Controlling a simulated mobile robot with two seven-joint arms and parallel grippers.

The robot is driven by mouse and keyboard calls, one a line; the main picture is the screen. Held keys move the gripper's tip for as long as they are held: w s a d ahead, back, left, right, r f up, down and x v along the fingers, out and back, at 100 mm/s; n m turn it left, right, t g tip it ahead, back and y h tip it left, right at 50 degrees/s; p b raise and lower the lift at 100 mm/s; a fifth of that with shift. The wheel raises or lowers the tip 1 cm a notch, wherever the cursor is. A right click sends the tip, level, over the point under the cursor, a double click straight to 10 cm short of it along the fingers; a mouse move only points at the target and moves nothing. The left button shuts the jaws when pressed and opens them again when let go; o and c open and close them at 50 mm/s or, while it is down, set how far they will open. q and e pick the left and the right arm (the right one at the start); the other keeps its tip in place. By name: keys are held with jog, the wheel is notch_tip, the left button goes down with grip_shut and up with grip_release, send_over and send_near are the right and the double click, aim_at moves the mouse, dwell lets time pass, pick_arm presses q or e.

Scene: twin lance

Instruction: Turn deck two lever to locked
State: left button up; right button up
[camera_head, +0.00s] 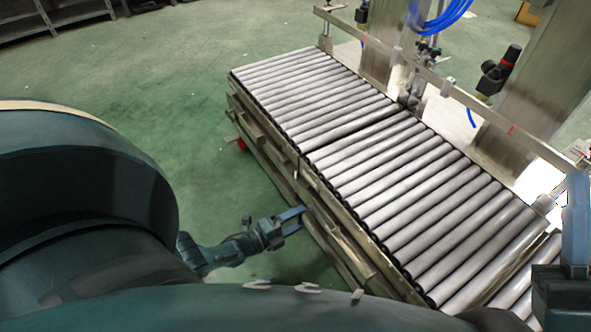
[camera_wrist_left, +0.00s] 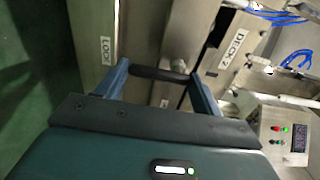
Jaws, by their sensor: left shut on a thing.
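My left gripper (camera_head: 301,213) is low at the near side of the roller conveyor (camera_head: 335,150), next to its side rail. In the left wrist view, its two blue fingers (camera_wrist_left: 160,76) are shut on a dark bar, the lever handle (camera_wrist_left: 158,73), which spans the gap between them. A plate marked DECK-2 (camera_wrist_left: 230,46) is just right of the fingers.
A control box (camera_wrist_left: 286,132) with lit buttons and a small display is at the lower right of the wrist view. Blue hoses (camera_head: 440,15) hang over the far rail. Green floor (camera_head: 190,90) left of the conveyor is clear.

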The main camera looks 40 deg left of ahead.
pick_arm(q)
jog(key=o, duration=1)
jog(key=shift+s, duration=0.1)
jog(key=p+v, duration=0.1)
jog(key=v, duration=1.2)
pick_arm(e)
jog(key=f+m+h, duration=0.1)
jog(key=m+h, duration=0.1)
jog(key=shift+w+a+f+m+h, duration=0.1)
jog(key=shift+w+f+m+h, duration=0.2)
jog(key=shift+w+f, duration=0.1)
jog(key=shift+s+r, duration=0.15)
